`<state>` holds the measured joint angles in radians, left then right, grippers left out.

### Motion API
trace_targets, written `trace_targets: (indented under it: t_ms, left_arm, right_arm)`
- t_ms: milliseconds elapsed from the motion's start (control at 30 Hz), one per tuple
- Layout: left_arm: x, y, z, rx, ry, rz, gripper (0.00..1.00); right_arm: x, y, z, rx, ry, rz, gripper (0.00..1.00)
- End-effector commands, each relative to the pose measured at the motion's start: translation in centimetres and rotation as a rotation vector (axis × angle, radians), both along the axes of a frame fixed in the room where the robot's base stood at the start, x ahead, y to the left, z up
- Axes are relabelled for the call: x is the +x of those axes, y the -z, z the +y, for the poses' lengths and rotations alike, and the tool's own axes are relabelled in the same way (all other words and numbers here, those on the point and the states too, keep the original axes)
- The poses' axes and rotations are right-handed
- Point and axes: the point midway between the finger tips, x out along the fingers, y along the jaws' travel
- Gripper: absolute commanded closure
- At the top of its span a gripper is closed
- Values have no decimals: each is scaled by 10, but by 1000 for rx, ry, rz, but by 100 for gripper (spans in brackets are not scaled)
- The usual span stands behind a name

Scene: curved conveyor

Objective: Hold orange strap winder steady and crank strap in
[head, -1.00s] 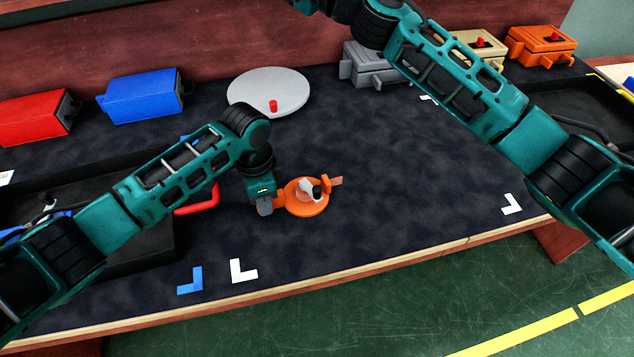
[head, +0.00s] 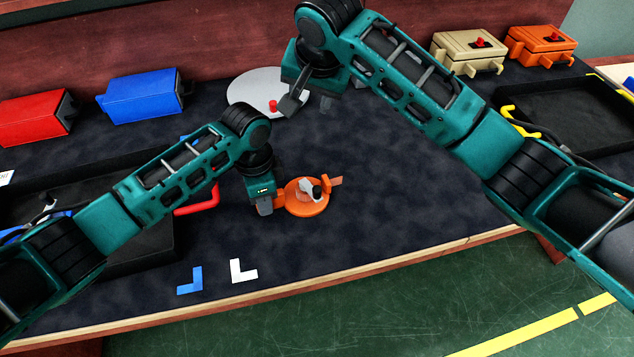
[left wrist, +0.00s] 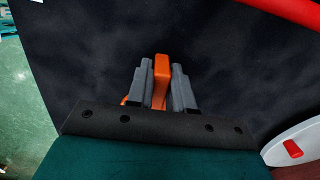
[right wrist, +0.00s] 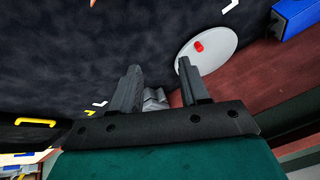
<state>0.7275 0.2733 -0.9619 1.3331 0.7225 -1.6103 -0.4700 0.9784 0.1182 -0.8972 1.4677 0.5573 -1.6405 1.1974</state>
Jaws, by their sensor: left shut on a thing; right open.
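The orange strap winder (head: 309,207) lies on the dark mat near the middle of the table, with a grey-white and black crank part (head: 311,190) on top and an orange strap end (head: 336,181) at its right. My left gripper (head: 266,206) is shut on the winder's orange handle; in the left wrist view the handle (left wrist: 160,80) stands between the grey fingers. My right gripper (head: 294,104) is open and empty, raised well behind and above the winder, in front of the grey disc. In the right wrist view its fingers (right wrist: 160,88) are apart.
A grey round disc (head: 250,90) with a red knob is at the back. Red (head: 35,118) and blue (head: 147,97) boxes stand back left, beige (head: 466,54) and orange (head: 541,46) ones back right. Black trays lie at both sides. The mat right of the winder is clear.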

Motion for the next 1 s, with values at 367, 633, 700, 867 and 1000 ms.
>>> trace_targets:
  t_ms: [367, 633, 700, 867, 1000]
  left_arm:
    - [0, 0, 0, -1, 0, 0, 100]
    - [0, 0, 0, -1, 0, 0, 100]
    - [0, 0, 0, -1, 0, 0, 100]
    - [0, 0, 0, 0, 0, 0, 100]
    - [0, 0, 0, -1, 0, 0, 100]
  right_arm:
    - [-84, 16, -6, -64, 168, 430, 55]
    - [-89, 40, -6, -70, 175, 457, 55]
    - [-89, 50, -6, -67, 174, 456, 55]
    - [-89, 72, -5, -66, 174, 454, 55]
    - [-89, 89, -6, -69, 175, 455, 55]
